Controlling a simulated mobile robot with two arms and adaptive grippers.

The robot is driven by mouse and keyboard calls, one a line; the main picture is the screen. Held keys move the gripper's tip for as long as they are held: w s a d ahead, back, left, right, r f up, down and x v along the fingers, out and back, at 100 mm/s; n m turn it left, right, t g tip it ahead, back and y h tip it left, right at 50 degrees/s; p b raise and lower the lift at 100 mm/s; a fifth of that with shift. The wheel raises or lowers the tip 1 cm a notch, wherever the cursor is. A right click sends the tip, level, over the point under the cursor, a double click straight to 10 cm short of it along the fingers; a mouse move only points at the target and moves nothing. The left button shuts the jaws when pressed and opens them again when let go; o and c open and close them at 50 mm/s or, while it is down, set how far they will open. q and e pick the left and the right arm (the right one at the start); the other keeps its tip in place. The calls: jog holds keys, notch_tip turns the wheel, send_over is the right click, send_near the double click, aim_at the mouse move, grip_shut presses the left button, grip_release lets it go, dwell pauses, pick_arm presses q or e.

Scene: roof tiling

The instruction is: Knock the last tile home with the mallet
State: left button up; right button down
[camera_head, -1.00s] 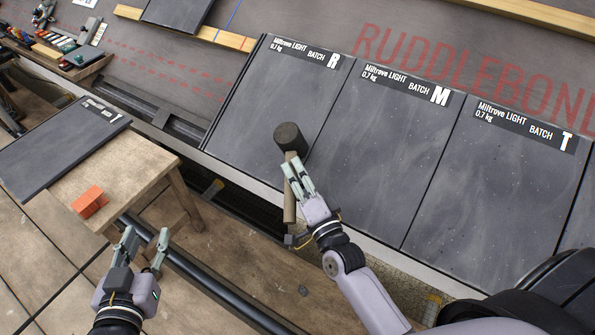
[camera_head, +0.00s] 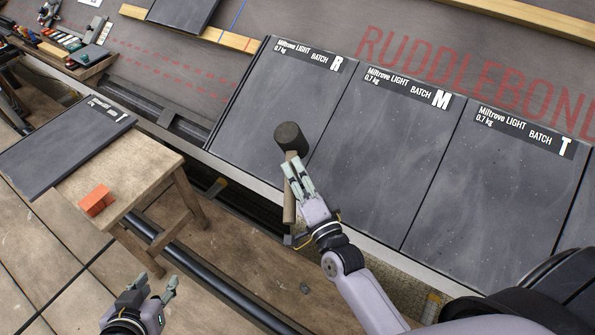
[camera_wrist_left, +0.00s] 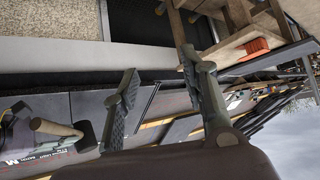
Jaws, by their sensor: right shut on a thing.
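My right gripper (camera_head: 298,180) is shut on the wooden handle of a mallet (camera_head: 290,138) with a dark round head. The mallet head is over the lower part of the tile marked R (camera_head: 270,95); I cannot tell whether it touches. The tile marked M (camera_head: 385,150) and the tile marked T (camera_head: 510,190) lie to its right in the same row. My left gripper (camera_head: 152,285) is open and empty at the lower left, below the wooden stool. Its two fingers stand apart in the left wrist view (camera_wrist_left: 160,90), where the mallet (camera_wrist_left: 55,127) also shows.
A wooden stool (camera_head: 150,160) carries an orange block (camera_head: 97,200) and a dark tile (camera_head: 65,145) that overhangs it. A tray of small tools (camera_head: 90,58) is at the upper left. Wooden battens (camera_head: 235,40) cross the roof. A dark pipe (camera_head: 225,290) runs along the edge.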

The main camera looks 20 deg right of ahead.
jog(key=shift+s+a+r+p, duration=0.15)
jog(key=shift+a+r+p, duration=0.05)
jog(key=shift+r+p, duration=0.45)
jog(key=shift+a+r, duration=0.1)
jog(key=shift+r, duration=0.15)
jog(key=r+p, duration=0.1)
jog(key=a+r+p, duration=0.1)
jog(key=shift+s+r+p, duration=0.15)
jog(key=shift+s+p, duration=0.25)
jog(key=shift+s+a+r, duration=0.1)
jog(key=shift+a, duration=0.05)
pick_arm(q)
jog(key=s+a+f+g+y, duration=0.1)
jog(key=s+a+f+g, duration=0.2)
jog(key=s, duration=0.6)
jog(key=g, duration=0.2)
jog(key=shift+s+g, duration=0.35)
jog(key=shift+g, duration=0.05)
jog(key=shift+a, duration=0.1)
